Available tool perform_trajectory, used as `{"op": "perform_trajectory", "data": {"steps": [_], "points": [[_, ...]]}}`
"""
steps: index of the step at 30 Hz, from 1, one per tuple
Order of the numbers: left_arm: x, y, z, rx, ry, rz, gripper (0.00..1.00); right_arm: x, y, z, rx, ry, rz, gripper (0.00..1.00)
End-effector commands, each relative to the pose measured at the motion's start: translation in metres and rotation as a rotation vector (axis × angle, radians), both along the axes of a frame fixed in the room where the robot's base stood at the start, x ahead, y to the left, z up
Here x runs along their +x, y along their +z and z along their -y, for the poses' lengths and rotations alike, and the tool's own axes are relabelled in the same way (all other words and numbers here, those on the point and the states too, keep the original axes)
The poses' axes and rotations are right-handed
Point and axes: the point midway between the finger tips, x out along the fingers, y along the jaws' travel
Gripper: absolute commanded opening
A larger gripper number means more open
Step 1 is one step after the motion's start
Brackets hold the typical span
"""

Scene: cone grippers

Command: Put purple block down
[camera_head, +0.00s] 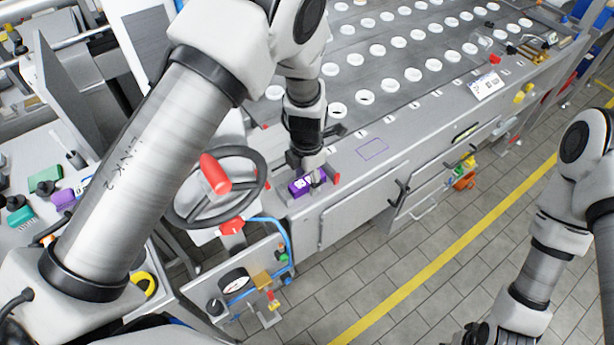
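The purple block (300,186) is at the front left corner of the grey machine's top edge. My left gripper (311,168) reaches down from above and has its fingers around the block, one finger in front of it. The gripper looks shut on the block. Whether the block touches the surface is hard to tell. A thin purple rectangle outline (373,149) is drawn on the grey ledge to the right of the block and is empty. My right gripper (474,335) is low at the bottom edge, cut off and far from the block.
A handwheel with a red handle (215,173) stands just left of the block. A small red part (337,178) is close at the block's right. White round cups (338,110) fill the conveyor behind. A side table holds a green block (45,179) and another purple item (63,199).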

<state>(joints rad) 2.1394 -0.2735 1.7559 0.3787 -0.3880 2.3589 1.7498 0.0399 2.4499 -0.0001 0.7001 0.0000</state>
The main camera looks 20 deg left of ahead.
Motion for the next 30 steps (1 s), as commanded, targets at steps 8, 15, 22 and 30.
{"op": "perform_trajectory", "data": {"steps": [8, 15, 22, 30], "points": [[0.001, 0.023, 0.0, 0.001, 0.0, 0.006, 0.56, 0.0, -0.007, 0.0, 0.0, 0.0, 0.0, 0.4], [0.001, 0.085, 0.0, 0.0, 0.0, 0.006, 0.56, 0.0, -0.025, 0.0, 0.0, 0.0, 0.0, 0.4], [0.0, 0.121, 0.0, 0.0, -0.001, 0.001, 0.56, 0.0, -0.031, 0.0, 0.0, 0.0, 0.0, 0.4], [0.0, 0.125, 0.0, 0.0, 0.0, 0.0, 0.56, 0.0, -0.03, 0.0, 0.0, 0.0, 0.0, 0.4]]}}
